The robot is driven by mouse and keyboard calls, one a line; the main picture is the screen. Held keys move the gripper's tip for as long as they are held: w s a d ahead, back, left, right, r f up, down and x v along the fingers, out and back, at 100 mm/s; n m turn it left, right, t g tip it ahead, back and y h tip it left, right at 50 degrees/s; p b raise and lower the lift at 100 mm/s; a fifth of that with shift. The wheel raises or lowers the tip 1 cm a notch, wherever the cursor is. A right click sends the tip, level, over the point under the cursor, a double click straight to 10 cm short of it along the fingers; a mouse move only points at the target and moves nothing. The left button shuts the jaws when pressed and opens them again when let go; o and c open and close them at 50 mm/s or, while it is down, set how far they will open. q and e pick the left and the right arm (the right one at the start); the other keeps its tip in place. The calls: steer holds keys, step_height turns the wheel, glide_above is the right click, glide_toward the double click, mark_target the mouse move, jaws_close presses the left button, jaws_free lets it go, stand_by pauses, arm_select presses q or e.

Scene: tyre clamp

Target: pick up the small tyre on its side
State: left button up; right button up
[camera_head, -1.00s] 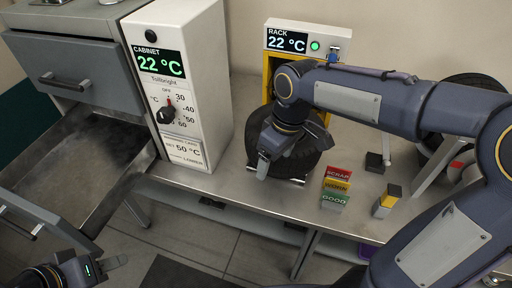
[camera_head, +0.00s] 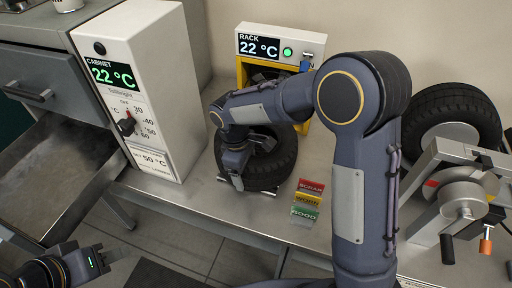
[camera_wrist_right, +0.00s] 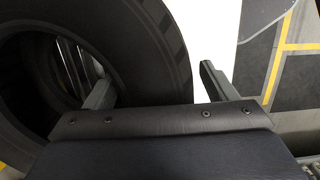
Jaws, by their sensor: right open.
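A dark tyre (camera_head: 282,165) sits on the bench in front of the yellow rack, partly hidden by my right arm. I cannot tell for sure how it is tilted. My right gripper (camera_head: 238,175) is at its left front part. In the right wrist view, the gripper (camera_wrist_right: 158,85) is open, with the tyre wall (camera_wrist_right: 150,45) between its fingers. The left finger is by the tyre's hole and the right finger is outside the tread. Contact cannot be told. My left gripper (camera_head: 112,254) is low at the left, apart from the tyre; its jaw opening is unclear.
A white cabinet (camera_head: 150,110) stands left of the tyre, and the rack's display box (camera_head: 275,45) behind it. SCRAP, WORN and GOOD cards (camera_head: 307,202) stand to its right. A larger tyre (camera_head: 440,105) and a grey clamp device (camera_head: 465,190) are at the right.

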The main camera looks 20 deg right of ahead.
steer(key=shift+f, duration=0.3)
jaws_close()
steer(key=shift+r, duration=0.15)
stand_by(0.3)
